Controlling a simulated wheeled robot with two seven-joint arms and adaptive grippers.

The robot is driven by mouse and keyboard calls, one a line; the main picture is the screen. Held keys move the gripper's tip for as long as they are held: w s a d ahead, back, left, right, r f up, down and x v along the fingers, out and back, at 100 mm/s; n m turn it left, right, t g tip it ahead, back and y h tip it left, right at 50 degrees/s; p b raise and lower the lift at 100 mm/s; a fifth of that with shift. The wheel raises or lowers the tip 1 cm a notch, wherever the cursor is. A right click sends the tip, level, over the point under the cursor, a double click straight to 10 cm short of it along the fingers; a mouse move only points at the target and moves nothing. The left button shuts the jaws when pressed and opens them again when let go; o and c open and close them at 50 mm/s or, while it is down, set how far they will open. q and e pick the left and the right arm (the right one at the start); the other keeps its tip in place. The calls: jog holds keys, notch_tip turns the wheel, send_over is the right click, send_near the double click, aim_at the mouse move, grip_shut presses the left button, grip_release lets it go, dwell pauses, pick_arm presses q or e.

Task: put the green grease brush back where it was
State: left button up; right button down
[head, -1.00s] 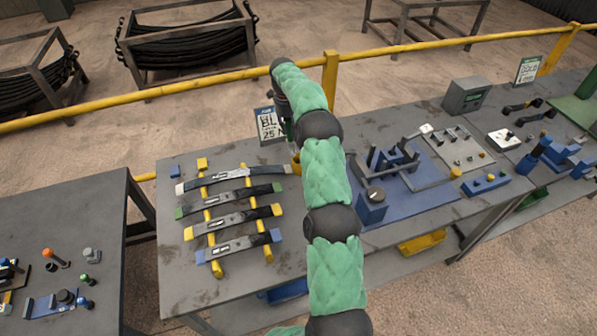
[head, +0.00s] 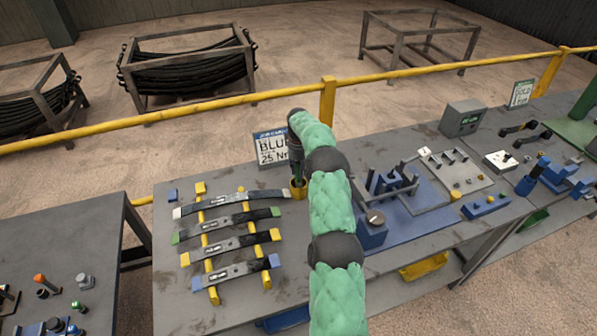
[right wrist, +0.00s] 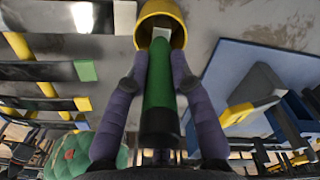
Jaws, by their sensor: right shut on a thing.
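The green grease brush (right wrist: 158,88) is between the two purple fingers of my right gripper (right wrist: 160,78), which are shut on it in the right wrist view. Its pale end points into the mouth of a yellow cup (right wrist: 176,32); how deep it sits is hidden. In the head view the yellow cup (head: 299,192) stands on the grey table (head: 330,172), right of the leaf springs. My right gripper (head: 296,176) is right above it, pointing down, with a bit of green showing. My left gripper is not in view.
Several leaf springs (head: 225,224) lie across yellow bars left of the cup. A sign (head: 271,148) stands behind it. A blue fixture (head: 372,232) with a dial is to the right. A yellow rail (head: 200,109) runs behind the table.

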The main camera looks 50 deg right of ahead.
jog(key=shift+f, duration=0.3)
jog(key=shift+f, duration=0.1)
jog(key=c, duration=1.1)
grip_release()
jog(key=shift+o, duration=0.2)
notch_tip(320, 180, up, 12)
jog(key=shift+r+p, duration=0.15)
jog(key=shift+p, duration=0.3)
